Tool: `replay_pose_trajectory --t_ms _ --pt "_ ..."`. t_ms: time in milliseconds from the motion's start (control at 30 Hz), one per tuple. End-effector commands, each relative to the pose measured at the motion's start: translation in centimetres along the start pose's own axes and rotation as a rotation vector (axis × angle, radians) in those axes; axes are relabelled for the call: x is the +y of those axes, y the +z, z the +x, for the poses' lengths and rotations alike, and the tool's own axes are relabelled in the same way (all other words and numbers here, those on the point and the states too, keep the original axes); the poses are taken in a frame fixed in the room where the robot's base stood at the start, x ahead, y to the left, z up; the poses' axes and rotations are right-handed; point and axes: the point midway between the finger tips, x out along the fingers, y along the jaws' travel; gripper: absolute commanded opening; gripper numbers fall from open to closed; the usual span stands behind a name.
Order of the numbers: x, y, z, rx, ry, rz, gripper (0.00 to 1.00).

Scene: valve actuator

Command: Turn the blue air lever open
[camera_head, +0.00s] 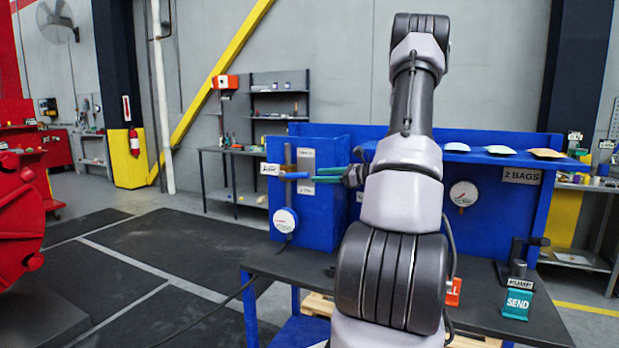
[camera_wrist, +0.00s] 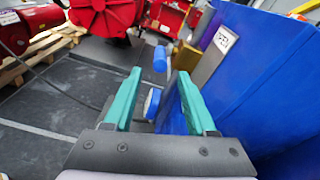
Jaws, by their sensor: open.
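The blue air lever (camera_head: 296,175) sticks out on a vertical pipe (camera_head: 288,158) beside the blue cabinet, next to the AIR label (camera_head: 270,169). It looks roughly level in the head view. In the wrist view the lever (camera_wrist: 160,58) shows as a short blue cylinder in the gap just beyond my fingertips. My gripper (camera_head: 318,174) has teal fingers, spread apart and empty, pointing left at the lever. In the wrist view my gripper (camera_wrist: 158,76) shows both fingers clearly. Whether a finger touches the lever cannot be told.
The blue cabinet wall (camera_wrist: 235,75) stands close along the right finger. A round white gauge (camera_head: 285,220) sits below the lever. A dark bench (camera_head: 300,262) carries a PUMP handle (camera_head: 518,268) and SEND block (camera_head: 516,304) at right. The floor at left is open.

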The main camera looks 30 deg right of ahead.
Motion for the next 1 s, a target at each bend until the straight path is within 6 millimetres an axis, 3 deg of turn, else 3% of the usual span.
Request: replay_pose_trajectory --t_ms 133,433,467,500,600,800,1000 --pt "0.0 0.0 -1.4 0.0 -0.001 0.0 0.56" --pt "0.0 0.0 -1.7 0.0 0.001 -0.001 0.56" --pt "0.0 0.0 -1.7 0.0 0.0 0.0 0.49" --pt "0.0 -0.1 -1.7 0.0 0.0 0.003 0.34" --pt "0.4 -1.1 -1.9 -0.013 -0.005 0.046 0.0" --pt "3.0 -5.9 -2.8 -0.119 -0.035 0.309 0.0" --pt "4.8 -8.1 -3.4 -0.225 -0.062 0.499 0.0"
